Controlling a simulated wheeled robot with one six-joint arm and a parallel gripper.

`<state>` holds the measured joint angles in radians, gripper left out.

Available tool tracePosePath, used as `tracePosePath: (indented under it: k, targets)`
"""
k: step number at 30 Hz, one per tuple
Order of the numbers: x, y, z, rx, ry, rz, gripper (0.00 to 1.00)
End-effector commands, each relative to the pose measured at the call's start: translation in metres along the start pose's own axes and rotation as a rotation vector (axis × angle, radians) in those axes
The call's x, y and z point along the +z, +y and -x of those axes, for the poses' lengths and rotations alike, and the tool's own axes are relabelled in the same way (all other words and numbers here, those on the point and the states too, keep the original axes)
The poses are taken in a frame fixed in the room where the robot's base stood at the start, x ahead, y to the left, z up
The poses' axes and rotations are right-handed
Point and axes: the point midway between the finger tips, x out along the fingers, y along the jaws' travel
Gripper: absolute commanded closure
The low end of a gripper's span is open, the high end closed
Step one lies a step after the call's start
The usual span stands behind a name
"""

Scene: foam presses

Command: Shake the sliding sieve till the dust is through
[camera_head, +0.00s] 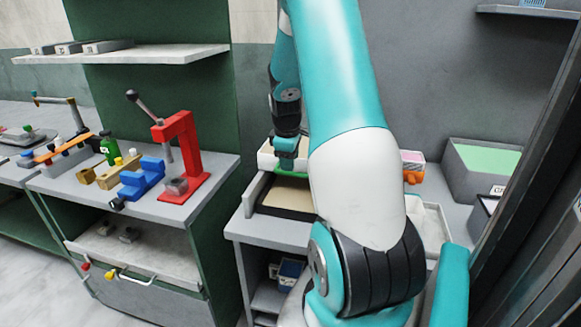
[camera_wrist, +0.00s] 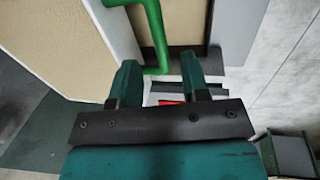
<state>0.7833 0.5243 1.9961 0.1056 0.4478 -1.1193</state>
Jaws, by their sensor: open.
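The sieve, a white-walled frame (camera_wrist: 112,28) with a beige floor (camera_wrist: 50,40), fills the upper left of the wrist view. A green bar handle (camera_wrist: 158,35) stands off its wall. In the head view the white frame (camera_head: 267,156) shows at the back of the grey bench, partly behind my arm. My gripper (camera_wrist: 160,88) is open and empty. In the wrist view the handle's near end lies just ahead of and between the fingertips; whether they touch it I cannot tell. In the head view my gripper (camera_head: 287,150) is at the frame's near side. No dust can be made out.
A beige-floored tray (camera_head: 287,198) lies in front of the frame. A grey bin with green contents (camera_head: 486,160) stands at the right. A red press (camera_head: 184,155) and a blue vise (camera_head: 142,180) stand on the left bench. A dark post is at far right.

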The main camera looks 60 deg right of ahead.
Motion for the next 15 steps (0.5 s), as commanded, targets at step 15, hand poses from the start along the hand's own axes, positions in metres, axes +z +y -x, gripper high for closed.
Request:
tracePosePath:
  k: [15]
  targets:
    - [0.000,0.000,-0.040,0.002,0.002,0.000,0.58]
